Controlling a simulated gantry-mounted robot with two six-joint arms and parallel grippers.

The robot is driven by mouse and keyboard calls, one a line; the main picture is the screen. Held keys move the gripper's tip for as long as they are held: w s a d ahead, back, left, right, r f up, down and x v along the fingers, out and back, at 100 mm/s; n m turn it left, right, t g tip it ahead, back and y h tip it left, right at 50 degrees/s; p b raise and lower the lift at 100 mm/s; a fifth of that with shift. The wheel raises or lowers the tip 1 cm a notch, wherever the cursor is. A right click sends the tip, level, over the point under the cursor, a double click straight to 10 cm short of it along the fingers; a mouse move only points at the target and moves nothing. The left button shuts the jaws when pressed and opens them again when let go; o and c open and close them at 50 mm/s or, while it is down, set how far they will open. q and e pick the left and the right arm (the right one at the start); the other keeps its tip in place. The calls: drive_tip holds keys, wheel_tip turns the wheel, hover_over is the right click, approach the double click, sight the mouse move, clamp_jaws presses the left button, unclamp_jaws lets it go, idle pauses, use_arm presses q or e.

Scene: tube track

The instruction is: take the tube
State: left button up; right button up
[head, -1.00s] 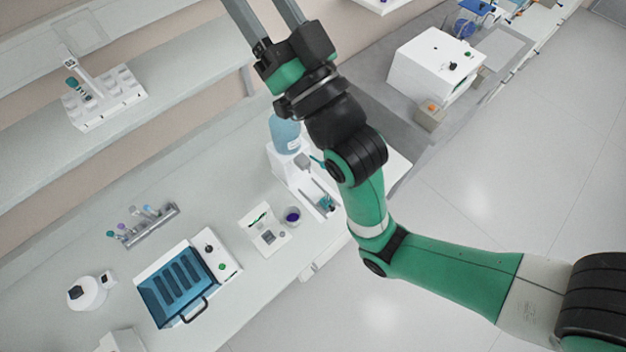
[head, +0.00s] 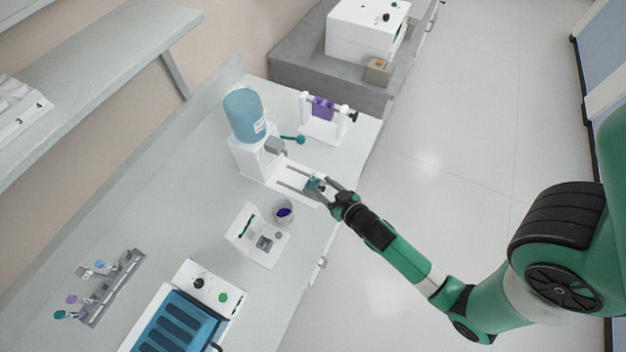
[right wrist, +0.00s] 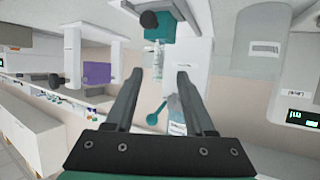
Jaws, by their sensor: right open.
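In the right wrist view a clear tube (right wrist: 158,62) with fine markings extends from a teal block (right wrist: 160,27) with a dark knob. My right gripper (right wrist: 158,74) is open, with its fingertips to either side of the tube's end; I see no contact. In the head view my right gripper (head: 318,189) is at the front end of the white dispenser's base, by a small teal part (head: 313,184). The fingers partly cover that part, and the tube is too small to make out there. My left gripper is not in view.
A cup (head: 283,212), a small white device (head: 258,240), a tube rack (head: 118,290) and a blue-lidded machine (head: 178,325) share the bench.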

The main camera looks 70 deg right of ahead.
sight(313, 179)
drive_tip(key=x, duration=0.9)
drive_tip(key=shift+w+d, duration=0.15)
drive_tip(key=shift+d, duration=0.1)
clamp_jaws()
